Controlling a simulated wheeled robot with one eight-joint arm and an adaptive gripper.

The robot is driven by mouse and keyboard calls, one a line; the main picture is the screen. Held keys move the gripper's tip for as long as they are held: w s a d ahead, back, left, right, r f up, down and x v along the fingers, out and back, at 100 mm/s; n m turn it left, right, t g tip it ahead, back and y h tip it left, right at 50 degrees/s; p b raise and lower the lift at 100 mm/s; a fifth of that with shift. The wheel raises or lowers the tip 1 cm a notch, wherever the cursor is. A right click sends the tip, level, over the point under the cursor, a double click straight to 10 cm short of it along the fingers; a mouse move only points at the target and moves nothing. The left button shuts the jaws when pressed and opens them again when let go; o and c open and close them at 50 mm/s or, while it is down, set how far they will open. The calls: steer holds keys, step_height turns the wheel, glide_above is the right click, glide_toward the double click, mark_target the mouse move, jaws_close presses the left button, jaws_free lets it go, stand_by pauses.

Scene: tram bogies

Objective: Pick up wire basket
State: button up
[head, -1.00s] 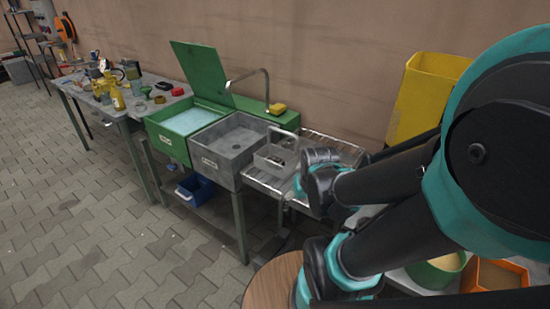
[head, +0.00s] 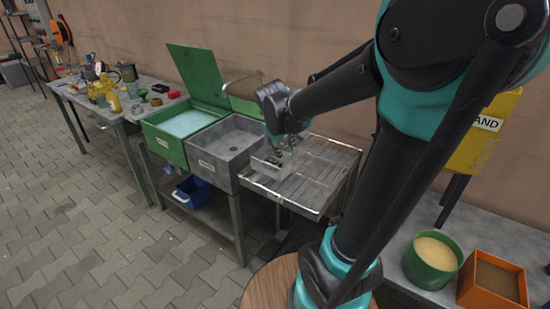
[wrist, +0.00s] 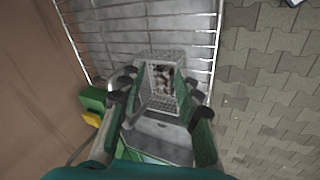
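The wire basket (wrist: 164,67) shows in the wrist view between my gripper's fingers, with small dark and pale parts inside. In the head view the basket (head: 264,165) sits at the left end of the wire drain rack (head: 318,180), beside the grey sink, and is partly hidden by my gripper. My gripper (wrist: 160,98) is open, one finger on each side of the basket's near part. In the head view the gripper (head: 284,146) is just above the basket. I cannot tell whether the fingers touch it.
The grey sink (head: 214,164) and green basin (head: 160,146) with its raised lid (head: 197,72) stand left of the rack. A yellow sand bin (head: 478,150), green tub (head: 412,270) and orange box (head: 465,291) are at right.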

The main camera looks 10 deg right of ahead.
steer(key=w+a+r+n+h, duration=0.2)
steer(key=w+a+r+n, duration=0.15)
steer(key=w+r, duration=0.5)
steer(key=w+a+x, duration=0.1)
steer(key=w+x, duration=0.1)
steer(key=x, duration=1.6)
steer(key=shift+w+t, duration=0.35)
steer(key=shift+t, duration=0.05)
steer(key=shift+r, duration=0.15)
jaws_close()
